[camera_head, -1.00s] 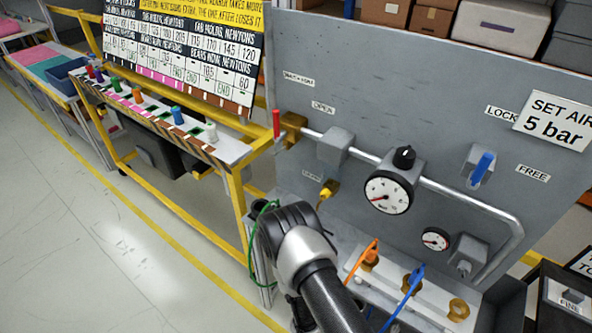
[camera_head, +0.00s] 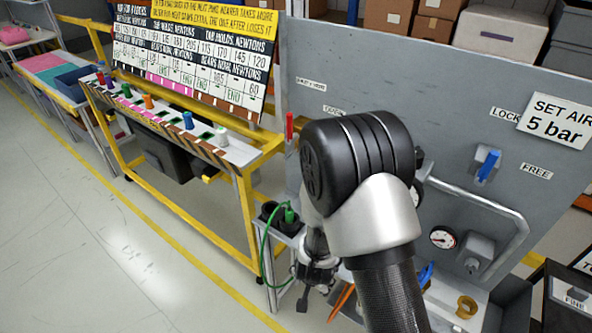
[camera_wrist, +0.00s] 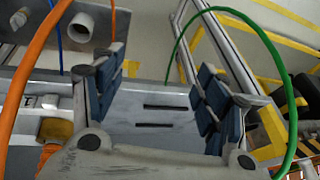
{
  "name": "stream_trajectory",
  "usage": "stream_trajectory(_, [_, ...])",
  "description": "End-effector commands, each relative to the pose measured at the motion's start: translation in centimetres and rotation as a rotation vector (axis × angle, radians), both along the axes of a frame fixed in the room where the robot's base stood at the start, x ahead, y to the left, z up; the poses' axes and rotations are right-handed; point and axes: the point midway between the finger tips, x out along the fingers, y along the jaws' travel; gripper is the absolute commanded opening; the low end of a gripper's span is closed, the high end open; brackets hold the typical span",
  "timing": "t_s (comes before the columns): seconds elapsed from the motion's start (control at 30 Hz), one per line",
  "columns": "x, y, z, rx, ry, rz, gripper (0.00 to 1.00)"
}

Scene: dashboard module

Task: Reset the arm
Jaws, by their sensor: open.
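My gripper (camera_wrist: 160,90) is open in the wrist view, with its two blue-padded fingers well apart and nothing between them. In the head view my gripper (camera_head: 308,290) hangs low at the left end of the panel's bench, partly hidden by my own arm. My black and silver arm rises in the middle of the picture and covers the large gauge and part of the pipe.
A grey panel (camera_head: 450,100) carries a blue lever (camera_head: 488,165) and a small gauge (camera_head: 443,237). A green cable (camera_head: 264,250) loops beside my gripper, and an orange cable (camera_wrist: 22,70) passes close in the wrist view. A yellow-framed rack (camera_head: 245,215) stands left. Open floor lies further left.

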Motion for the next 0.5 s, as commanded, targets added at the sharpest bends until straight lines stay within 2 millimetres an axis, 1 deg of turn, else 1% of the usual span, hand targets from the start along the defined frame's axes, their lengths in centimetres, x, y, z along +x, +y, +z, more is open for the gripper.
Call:
stream_trajectory(0.03, [0.6,0.2,3.1,0.021,-0.013,0.026,0.67])
stream_trajectory(0.07, [0.7,0.2,4.6,0.03,-0.013,0.045,0.67])
stream_trajectory(0.1, [0.7,0.3,6.7,0.041,-0.013,0.071,0.67])
stream_trajectory(0.17, [0.5,0.2,9.7,0.051,-0.016,0.111,0.67])
stream_trajectory(0.2, [0.2,0.1,11.6,0.057,-0.018,0.138,0.67])
stream_trajectory(0.27, [-0.4,-0.2,14.4,0.06,-0.023,0.178,0.67])
stream_trajectory(0.3, [-1.0,-0.4,16.3,0.059,-0.024,0.207,0.67])
stream_trajectory(0.37, [-2.0,-0.9,18.9,0.054,-0.029,0.246,0.67])
stream_trajectory(0.4, [-2.8,-1.3,20.5,0.049,-0.032,0.272,0.67])
stream_trajectory(0.47, [-4.1,-1.9,22.9,0.037,-0.037,0.31,0.67])
stream_trajectory(0.5, [-5.2,-2.4,24.4,0.027,-0.038,0.334,0.67])
